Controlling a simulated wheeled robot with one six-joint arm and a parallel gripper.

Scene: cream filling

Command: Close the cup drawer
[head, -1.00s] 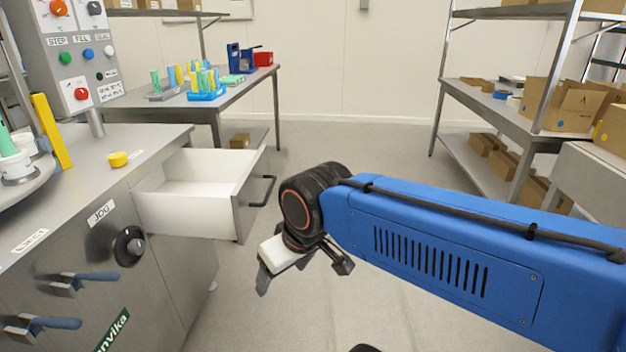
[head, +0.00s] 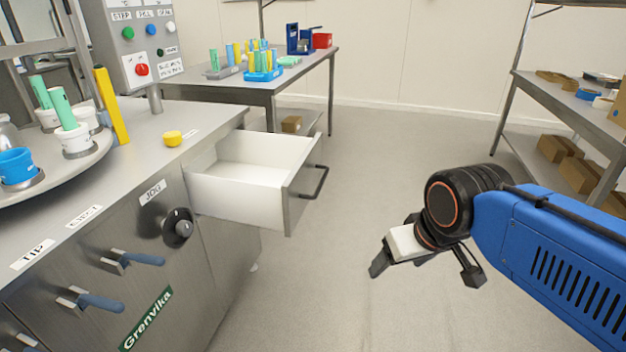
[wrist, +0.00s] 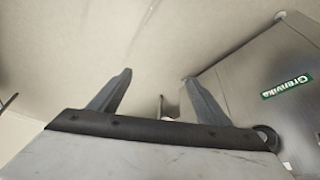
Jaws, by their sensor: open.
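The cup drawer (head: 238,197) stands pulled out from the right side of the steel machine cabinet in the head view. It has white inner walls, a steel front and a dark bar handle (head: 318,182); its visible inside looks empty. My gripper (head: 424,277) is to the right of the drawer front and apart from it, over open floor. Its fingers are spread with nothing between them. In the wrist view my open gripper (wrist: 160,92) shows two grey fingers, with the cabinet side (wrist: 262,90) to the right.
The cabinet top holds a yellow cap (head: 173,139), a yellow post (head: 111,105) and a turntable (head: 62,170) with cups and tubes. Blue-handled levers and a black knob (head: 178,228) are on its front. A table stands behind, shelving at right. Floor right of the drawer is clear.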

